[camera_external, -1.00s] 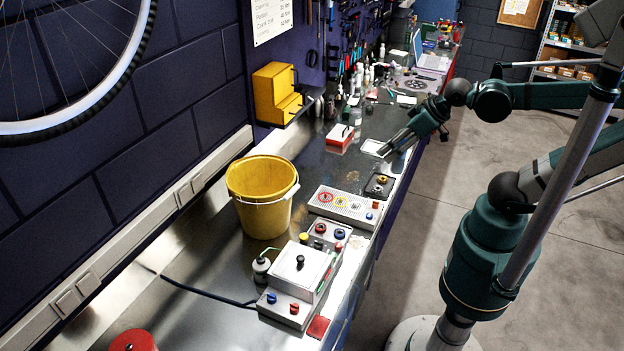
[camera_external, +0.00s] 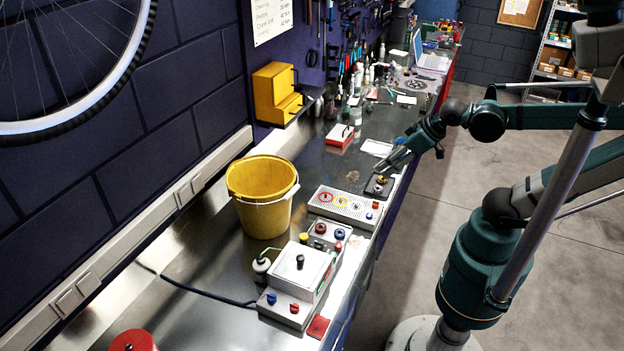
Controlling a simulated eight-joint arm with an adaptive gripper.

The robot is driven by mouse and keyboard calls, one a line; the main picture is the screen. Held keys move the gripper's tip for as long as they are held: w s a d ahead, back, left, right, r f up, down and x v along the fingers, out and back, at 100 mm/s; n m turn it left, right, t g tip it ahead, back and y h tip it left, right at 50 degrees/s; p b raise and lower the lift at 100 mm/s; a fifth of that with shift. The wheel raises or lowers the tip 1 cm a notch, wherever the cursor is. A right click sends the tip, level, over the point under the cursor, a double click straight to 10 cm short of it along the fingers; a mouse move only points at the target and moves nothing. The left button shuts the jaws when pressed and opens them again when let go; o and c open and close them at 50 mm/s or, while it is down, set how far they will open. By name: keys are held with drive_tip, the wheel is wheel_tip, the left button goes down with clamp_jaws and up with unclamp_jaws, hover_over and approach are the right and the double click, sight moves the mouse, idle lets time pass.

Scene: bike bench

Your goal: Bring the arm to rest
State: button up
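My gripper (camera_external: 388,168) is at the end of the green arm, over the front edge of the bench (camera_external: 215,262). Its tips point down and left. They are close to a small dark tray (camera_external: 379,188) with a brass-coloured round part on it. I cannot tell whether the gripper touches the tray or hovers above it. The fingers are small in this view, and I cannot tell whether they are open or shut. No held object can be made out.
A yellow bucket (camera_external: 262,203), a white control box (camera_external: 297,277) and a red-and-white box (camera_external: 340,135) also stand there. The floor (camera_external: 455,200) beside the bench is clear.

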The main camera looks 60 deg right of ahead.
drive_tip(key=shift+f+b, duration=1.4)
drive_tip(key=shift+f, duration=0.5)
